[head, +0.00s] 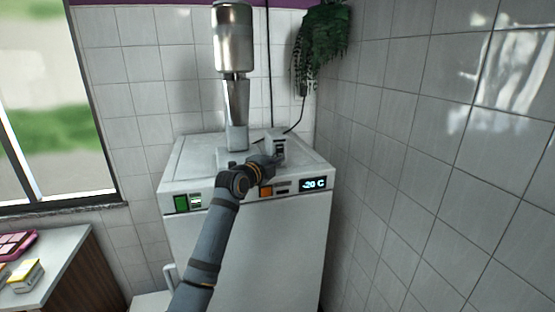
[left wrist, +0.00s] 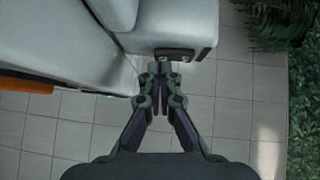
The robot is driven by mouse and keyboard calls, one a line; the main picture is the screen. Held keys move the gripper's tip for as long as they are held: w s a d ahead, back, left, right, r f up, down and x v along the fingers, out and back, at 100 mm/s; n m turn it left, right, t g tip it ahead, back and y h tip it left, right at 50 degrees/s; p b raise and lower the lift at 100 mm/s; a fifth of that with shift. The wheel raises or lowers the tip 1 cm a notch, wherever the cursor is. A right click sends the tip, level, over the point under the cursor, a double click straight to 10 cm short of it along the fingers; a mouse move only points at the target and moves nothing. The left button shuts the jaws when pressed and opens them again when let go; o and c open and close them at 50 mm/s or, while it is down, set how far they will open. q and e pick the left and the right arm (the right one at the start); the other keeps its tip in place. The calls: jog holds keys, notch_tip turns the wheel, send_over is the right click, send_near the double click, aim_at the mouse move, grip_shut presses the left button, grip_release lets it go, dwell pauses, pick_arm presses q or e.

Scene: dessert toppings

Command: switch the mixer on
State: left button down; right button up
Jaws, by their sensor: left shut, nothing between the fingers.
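The mixer (head: 234,42) is a tall metal machine standing on top of a white freezer. A small pale box (head: 275,136) with a dark switch panel stands beside its base, and a black cable runs up from it. In the left wrist view, the box (left wrist: 187,30) shows its dark panel (left wrist: 175,54) on the near face. My left gripper (head: 278,160) is shut and empty, in front of this box. In the left wrist view, its closed fingertips (left wrist: 159,68) are right by the panel; I cannot tell whether they touch it. My right gripper is not in view.
The white freezer (head: 250,250) has a green switch and a "-20 C" display on its front edge. A hanging plant (head: 322,45) is behind to the right. Tiled walls close the corner. A counter (head: 65,262) with small boxes stands at the left.

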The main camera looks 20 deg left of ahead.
pick_arm(q)
jog(key=shift+w+a+f+b, duration=0.1)
jog(key=shift+w+a+b, duration=0.1)
jog(key=shift+b, duration=0.9)
jog(key=f+v, duration=0.1)
jog(key=v, duration=1.1)
jog(key=shift+r, duration=0.2)
